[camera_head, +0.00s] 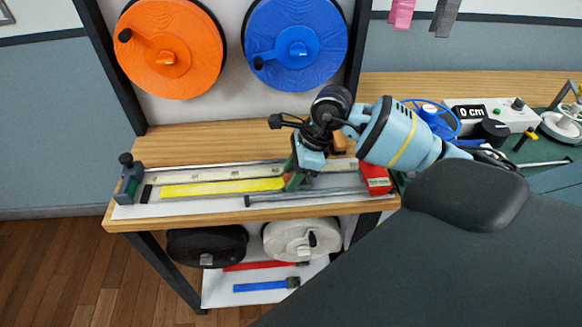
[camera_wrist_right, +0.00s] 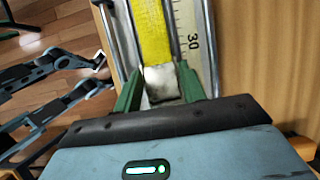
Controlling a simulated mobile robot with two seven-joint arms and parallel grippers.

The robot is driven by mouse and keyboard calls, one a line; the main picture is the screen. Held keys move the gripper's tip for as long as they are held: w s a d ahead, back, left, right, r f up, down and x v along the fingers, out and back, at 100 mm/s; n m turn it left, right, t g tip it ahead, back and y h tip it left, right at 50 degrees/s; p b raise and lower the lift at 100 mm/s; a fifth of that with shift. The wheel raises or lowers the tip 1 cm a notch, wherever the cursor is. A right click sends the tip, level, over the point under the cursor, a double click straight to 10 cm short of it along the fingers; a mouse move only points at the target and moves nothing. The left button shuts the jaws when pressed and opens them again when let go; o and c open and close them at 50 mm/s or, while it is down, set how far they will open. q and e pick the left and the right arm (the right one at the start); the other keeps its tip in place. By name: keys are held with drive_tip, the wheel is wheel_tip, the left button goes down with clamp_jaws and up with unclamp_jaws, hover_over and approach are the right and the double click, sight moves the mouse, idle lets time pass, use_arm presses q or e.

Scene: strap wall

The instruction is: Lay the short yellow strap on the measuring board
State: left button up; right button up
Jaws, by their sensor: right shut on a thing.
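The short yellow strap (camera_head: 222,187) lies stretched lengthwise along the measuring board (camera_head: 127,211), beside its pale ruler scale. My right gripper (camera_head: 296,180) is at the strap's right end, low over the board. In the right wrist view, the strap (camera_wrist_right: 153,33) runs away from the gripper, next to the scale (camera_wrist_right: 191,43). The green fingers of my right gripper (camera_wrist_right: 160,88) are closed around the strap's whitish end piece (camera_wrist_right: 161,82). The far end of the strap is near the board's left end. My left gripper is not seen in the head view.
A dark clamp (camera_head: 129,181) stands at the board's left end and a red block (camera_head: 375,178) at its right. A metal bar (camera_head: 290,198) lies along the front. Orange (camera_head: 168,50) and blue (camera_head: 296,40) reels hang behind. A display reading 0 cm (camera_head: 488,112) stands right.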

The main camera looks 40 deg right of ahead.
drive_tip(key=o, duration=1.1)
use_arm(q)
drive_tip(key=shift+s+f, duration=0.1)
use_arm(e)
drive_tip(key=shift+o, duration=0.3)
drive_tip(key=shift+s+d+r, duration=0.1)
drive_tip(key=shift+d+r, duration=0.15)
drive_tip(key=shift+r, duration=0.25)
drive_tip(key=v, duration=0.6)
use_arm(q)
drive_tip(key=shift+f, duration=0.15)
use_arm(e)
drive_tip(key=shift+s+d+r, duration=0.1)
drive_tip(key=shift+r, duration=0.3)
